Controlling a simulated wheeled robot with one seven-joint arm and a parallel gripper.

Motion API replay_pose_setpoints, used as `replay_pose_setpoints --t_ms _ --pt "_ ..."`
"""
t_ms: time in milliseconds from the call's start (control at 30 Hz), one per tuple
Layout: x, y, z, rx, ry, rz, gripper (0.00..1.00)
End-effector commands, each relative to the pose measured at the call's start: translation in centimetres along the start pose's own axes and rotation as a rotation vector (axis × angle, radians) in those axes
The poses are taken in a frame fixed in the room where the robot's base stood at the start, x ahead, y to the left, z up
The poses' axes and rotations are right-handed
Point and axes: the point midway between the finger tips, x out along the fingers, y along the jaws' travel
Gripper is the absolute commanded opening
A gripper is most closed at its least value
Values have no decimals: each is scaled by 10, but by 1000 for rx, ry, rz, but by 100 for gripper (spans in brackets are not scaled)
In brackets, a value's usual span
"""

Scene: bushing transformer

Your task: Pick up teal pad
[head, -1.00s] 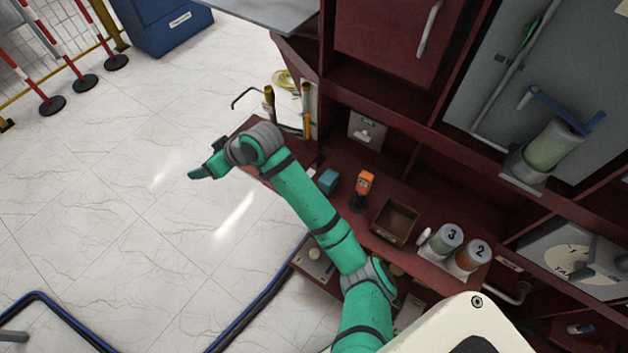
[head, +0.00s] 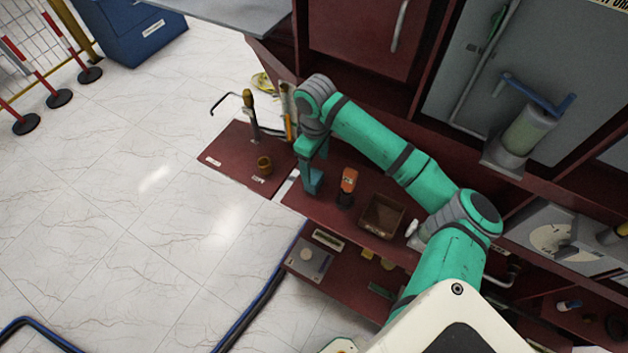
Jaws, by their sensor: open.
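The teal pad (head: 312,181) is a small blue-teal block on the dark red shelf, left of an orange handheld device. My gripper (head: 315,160) points down right over the pad, its fingers at the pad's top. The fingers and pad overlap in this view and have a similar colour. I cannot tell whether the fingers touch the pad or straddle it. My gripper is open. Part of the pad's upper end is hidden by it.
The orange device (head: 348,180) stands close on the right, then a brown open tray (head: 382,216). A side board (head: 231,153) at left carries upright tools and a small brown cup (head: 264,165). A lower shelf holds a grey box (head: 310,257).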

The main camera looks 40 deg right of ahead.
Motion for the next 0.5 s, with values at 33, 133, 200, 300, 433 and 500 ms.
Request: replay_pose_setpoints --t_ms 33,133,200,300,433,500 --pt "7 0 0 1 0 0 69" --pt "18 0 -1 0 1 1 69" --pt "22 0 -1 0 2 1 69" --pt "28 0 0 0 1 1 69" --pt "42 -3 0 0 0 1 69" --pt "53 -4 1 1 0 1 69"
